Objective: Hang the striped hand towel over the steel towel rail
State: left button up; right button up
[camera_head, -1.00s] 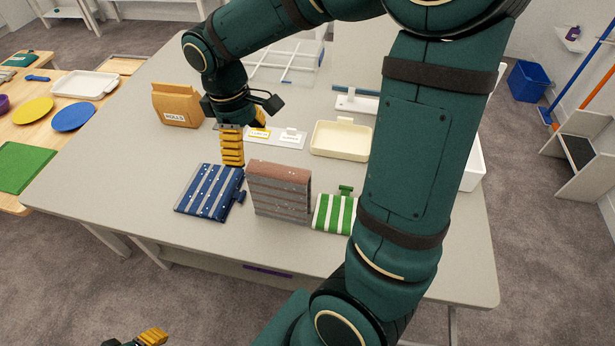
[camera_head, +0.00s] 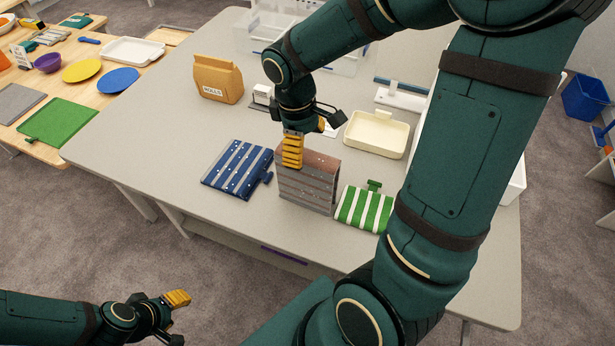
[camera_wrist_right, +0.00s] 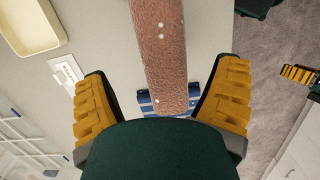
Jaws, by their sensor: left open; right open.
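A folded towel-like piece with a brown top and grey-brown striped sides (camera_head: 306,190), probably the striped hand towel, stands upright on the grey table. My right gripper (camera_head: 308,138) is open, pointing down at its top. In the right wrist view the brown top (camera_wrist_right: 160,50) lies between the spread yellow fingers (camera_wrist_right: 165,90); I see no grip. A bar on a white base (camera_head: 400,86), possibly the towel rail, stands farther back, partly hidden by my right arm. My left gripper (camera_head: 176,305) is open and empty, low at front left, away from the table top.
A blue striped piece (camera_head: 237,168) lies left of the towel, a green striped one (camera_head: 364,208) right of it. A cream tray (camera_head: 376,134) and a brown paper bag (camera_head: 217,80) stand behind. The table's left front is clear.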

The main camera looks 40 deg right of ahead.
aim_at(307, 179)
jog(key=f, duration=0.2)
jog(key=s+f+b, duration=0.1)
jog(key=f, duration=0.1)
jog(key=shift+f, duration=0.35)
jog(key=c, duration=1.4)
